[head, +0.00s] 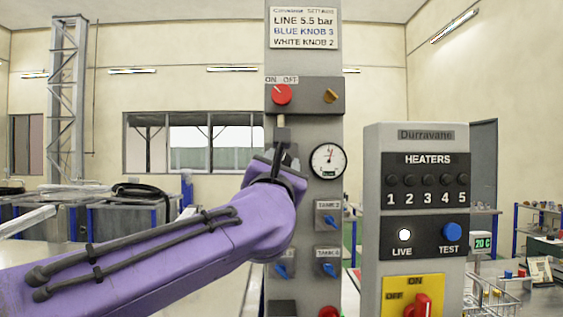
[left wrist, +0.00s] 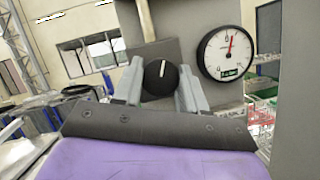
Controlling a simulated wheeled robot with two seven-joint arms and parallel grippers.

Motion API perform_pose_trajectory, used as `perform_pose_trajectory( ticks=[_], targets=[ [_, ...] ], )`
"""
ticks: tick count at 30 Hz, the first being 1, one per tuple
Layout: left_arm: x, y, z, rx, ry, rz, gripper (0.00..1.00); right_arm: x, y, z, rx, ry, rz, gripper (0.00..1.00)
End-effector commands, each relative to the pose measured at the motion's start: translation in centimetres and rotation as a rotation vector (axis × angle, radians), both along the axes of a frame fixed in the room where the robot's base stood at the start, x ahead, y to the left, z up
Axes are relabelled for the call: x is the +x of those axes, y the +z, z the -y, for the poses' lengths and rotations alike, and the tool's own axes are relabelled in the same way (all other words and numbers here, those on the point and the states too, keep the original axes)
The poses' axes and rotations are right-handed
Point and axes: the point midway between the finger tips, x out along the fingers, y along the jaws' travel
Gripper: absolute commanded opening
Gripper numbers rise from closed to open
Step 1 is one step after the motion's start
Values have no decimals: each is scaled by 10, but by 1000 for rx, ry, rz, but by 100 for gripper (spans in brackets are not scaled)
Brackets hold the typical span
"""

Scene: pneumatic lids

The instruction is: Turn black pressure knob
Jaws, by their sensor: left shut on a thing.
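The black pressure knob (left wrist: 160,77) with a white mark near its top sits on a grey block in the left wrist view. My left gripper (left wrist: 160,92) is shut on it, with one finger on each side. In the head view the left gripper (head: 279,158) is in front of the grey column (head: 290,62) and hides the knob. The round white pressure gauge (head: 328,161) is just right of the gripper. It also shows in the left wrist view (left wrist: 226,53), its red needle pointing up and slightly right. Its small readout is too small to read. My right gripper is out of view.
A sign (head: 304,28) reads LINE 5.5 bar, BLUE KNOB 3, WHITE KNOB 2. Below it are a red ON/OFF knob (head: 281,95) and a brass-coloured handle (head: 330,96). Blue tank valves (head: 328,221) sit lower. A heater panel (head: 428,137) stands close at right.

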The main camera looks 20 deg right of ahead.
Motion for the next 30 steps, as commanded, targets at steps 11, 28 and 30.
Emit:
perform_pose_trajectory(
  ticks=[11,28,30],
  targets=[
    [0,1,0,124,-1,35,11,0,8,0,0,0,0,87],
    [0,0,0,133,-1,38,67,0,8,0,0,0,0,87],
    [0,0,0,132,0,38,67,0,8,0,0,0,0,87]
  ],
)
